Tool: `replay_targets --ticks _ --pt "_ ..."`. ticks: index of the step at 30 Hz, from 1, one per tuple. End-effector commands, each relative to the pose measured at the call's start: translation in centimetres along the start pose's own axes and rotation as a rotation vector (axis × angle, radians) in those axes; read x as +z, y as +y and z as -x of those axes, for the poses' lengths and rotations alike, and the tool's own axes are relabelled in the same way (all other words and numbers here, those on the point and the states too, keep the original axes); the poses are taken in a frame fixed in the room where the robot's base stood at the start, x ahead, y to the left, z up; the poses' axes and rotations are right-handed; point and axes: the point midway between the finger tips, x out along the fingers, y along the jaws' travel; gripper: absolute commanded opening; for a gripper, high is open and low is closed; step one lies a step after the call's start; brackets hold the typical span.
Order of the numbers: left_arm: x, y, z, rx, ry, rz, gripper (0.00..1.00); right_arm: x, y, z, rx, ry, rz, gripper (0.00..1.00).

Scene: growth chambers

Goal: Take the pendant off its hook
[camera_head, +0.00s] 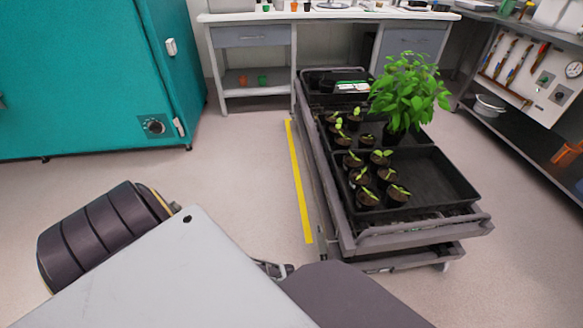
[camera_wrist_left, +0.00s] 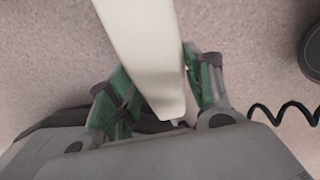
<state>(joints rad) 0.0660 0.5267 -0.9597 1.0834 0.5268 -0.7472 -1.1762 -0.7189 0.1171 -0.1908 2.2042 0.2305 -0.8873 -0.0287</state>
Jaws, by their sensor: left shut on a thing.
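In the left wrist view my left gripper (camera_wrist_left: 162,84) is shut on a long pale body, which looks like the pendant (camera_wrist_left: 138,40). The pendant runs from the top edge down between the two green-padded fingers, and its near end lies close to the palm. A black coiled cord (camera_wrist_left: 285,110) shows right of the gripper; where it joins the pendant is hidden. No hook shows in either view. In the head view my own arm covers most of the lower left, and I cannot make out the pendant there. My right gripper is not in view.
A grey cart (camera_head: 345,222) with black trays, seedlings and a leafy plant (camera_head: 410,88) stands right of centre. A teal chamber (camera_head: 85,75) is at left, a bench (camera_head: 250,18) at the back, a tool board (camera_head: 530,70) at right. Floor left of the yellow line (camera_head: 299,185) is clear.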

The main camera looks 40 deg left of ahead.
Motion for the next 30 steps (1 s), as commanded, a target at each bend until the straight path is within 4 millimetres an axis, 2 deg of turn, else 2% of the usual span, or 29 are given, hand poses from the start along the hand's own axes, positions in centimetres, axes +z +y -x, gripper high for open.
replay_targets --ticks 30 --pt "3.1 5.9 -2.0 0.000 0.000 0.000 0.27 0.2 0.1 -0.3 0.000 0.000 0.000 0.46"
